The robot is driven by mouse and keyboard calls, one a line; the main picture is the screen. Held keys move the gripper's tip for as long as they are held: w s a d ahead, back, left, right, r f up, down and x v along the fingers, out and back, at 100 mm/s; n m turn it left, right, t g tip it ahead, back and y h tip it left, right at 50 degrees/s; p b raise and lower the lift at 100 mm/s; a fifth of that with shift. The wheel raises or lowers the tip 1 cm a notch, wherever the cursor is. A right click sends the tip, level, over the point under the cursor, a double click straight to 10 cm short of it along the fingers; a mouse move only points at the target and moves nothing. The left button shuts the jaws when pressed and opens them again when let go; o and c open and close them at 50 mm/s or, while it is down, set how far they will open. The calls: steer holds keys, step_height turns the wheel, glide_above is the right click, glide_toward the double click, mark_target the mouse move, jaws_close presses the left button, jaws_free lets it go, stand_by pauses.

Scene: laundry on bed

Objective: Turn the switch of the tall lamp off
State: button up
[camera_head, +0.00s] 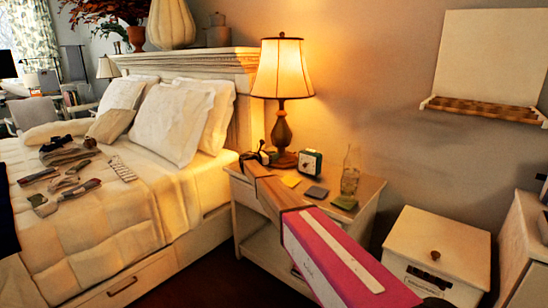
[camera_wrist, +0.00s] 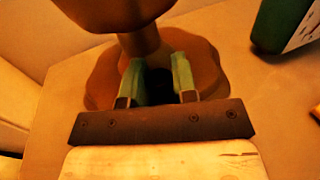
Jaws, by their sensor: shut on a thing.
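The tall lamp (camera_head: 282,75) stands on the nightstand (camera_head: 362,187), with a turned brown stem and a cream shade that glows, so it is lit. Its round brown base (camera_wrist: 205,70) fills the upper middle of the wrist view. My gripper (camera_head: 262,157) is at the left side of the base in the head view. In the wrist view, the green fingers of my gripper (camera_wrist: 158,75) point at the base and are shut on a small dark switch (camera_wrist: 158,86) between them. The switch is dark and partly hidden, so its setting cannot be made out.
A green clock (camera_head: 311,162) stands right of the lamp base and also shows in the wrist view (camera_wrist: 282,25). The bed (camera_head: 150,210) with clothes is left; a white bin (camera_head: 435,240) is right.

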steer(key=n+t+y, duration=0.4)
steer(key=t, duration=0.1)
steer(key=shift+s+d+y, duration=0.1)
steer(key=shift+s+y, duration=0.1)
steer(key=shift+y, duration=0.1)
steer(key=n+t+y, duration=0.1)
steer(key=n+y, duration=0.2)
steer(key=n+t+y, duration=0.2)
steer(key=y, duration=0.2)
steer(key=shift+w+n+t+y, duration=0.15)
steer(key=shift+n+t+y, duration=0.15)
steer(key=shift+n, duration=0.1)
steer(key=o, duration=0.9)
steer(key=s, duration=0.3)
steer(key=s+a, duration=0.1)
steer(key=s, duration=0.3)
steer(key=s+a, duration=0.1)
steer(key=s, duration=0.2)
steer(key=shift+s, duration=0.3)
